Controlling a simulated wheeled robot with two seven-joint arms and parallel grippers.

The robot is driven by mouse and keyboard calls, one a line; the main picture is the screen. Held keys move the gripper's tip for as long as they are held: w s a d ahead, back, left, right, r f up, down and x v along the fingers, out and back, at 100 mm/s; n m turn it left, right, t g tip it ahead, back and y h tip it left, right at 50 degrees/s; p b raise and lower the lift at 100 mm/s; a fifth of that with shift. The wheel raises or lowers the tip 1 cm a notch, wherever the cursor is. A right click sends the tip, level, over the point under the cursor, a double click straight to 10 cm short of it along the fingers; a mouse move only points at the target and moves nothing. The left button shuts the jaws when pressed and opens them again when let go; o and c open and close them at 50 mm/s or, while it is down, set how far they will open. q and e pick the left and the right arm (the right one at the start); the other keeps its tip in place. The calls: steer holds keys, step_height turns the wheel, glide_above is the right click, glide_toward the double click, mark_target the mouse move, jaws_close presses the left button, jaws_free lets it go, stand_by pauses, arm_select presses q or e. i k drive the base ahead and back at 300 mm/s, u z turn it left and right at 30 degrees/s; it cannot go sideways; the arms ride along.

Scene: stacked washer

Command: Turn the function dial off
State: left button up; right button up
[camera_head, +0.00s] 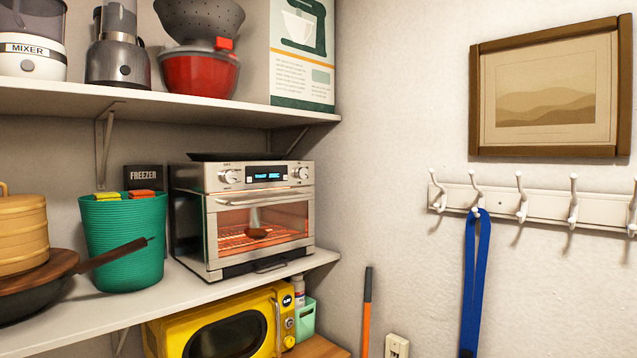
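A silver toaster oven (258,215) stands on the middle shelf, its front turned to the right. Its top panel has a left dial (229,177) and a right dial (302,173), with a lit blue display (266,174) between them. The dial labels are too small to read, so I cannot tell which one is the function dial or where it points. The oven door is shut, and its inside glows orange. A yellow microwave (170,338) below also has small dials (289,323) on its right side. Neither of my grippers is in view.
A teal basket (122,240) and a pan (40,290) with a long handle stand left of the oven. The upper shelf (150,105) overhangs it. A blue strap (474,290) hangs from the hook rail (540,205) at right. Space before the oven looks clear.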

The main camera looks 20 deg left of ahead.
mark_target(228, 177)
steer(key=z, duration=0.3)
steer(key=i, duration=0.9)
steer(key=u, duration=1.4)
